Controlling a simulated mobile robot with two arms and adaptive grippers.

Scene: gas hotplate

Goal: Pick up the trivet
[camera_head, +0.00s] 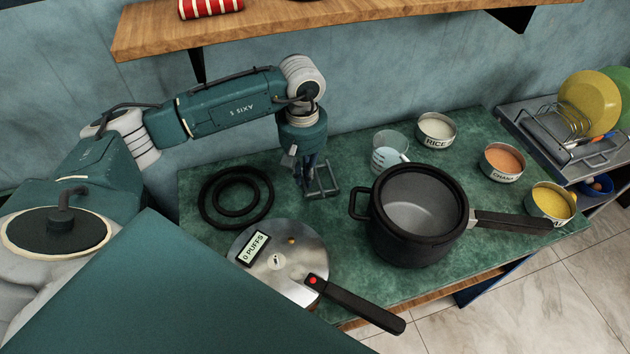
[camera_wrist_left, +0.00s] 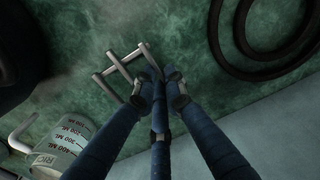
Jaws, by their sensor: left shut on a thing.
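The trivet is a small grey metal frame of bars (camera_head: 326,183) at the back middle of the green counter. It also shows in the left wrist view (camera_wrist_left: 113,70), at the fingertips. I cannot tell whether the trivet is touching the counter or slightly raised. My right gripper is not in view.
Black rings (camera_head: 205,199) lie to the left. A steel lid with a black handle (camera_head: 310,264) lies in front. A black pot (camera_head: 414,250) stands to the right, with a measuring cup (camera_head: 386,159) behind it. A wooden shelf (camera_head: 330,25) hangs above my arm.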

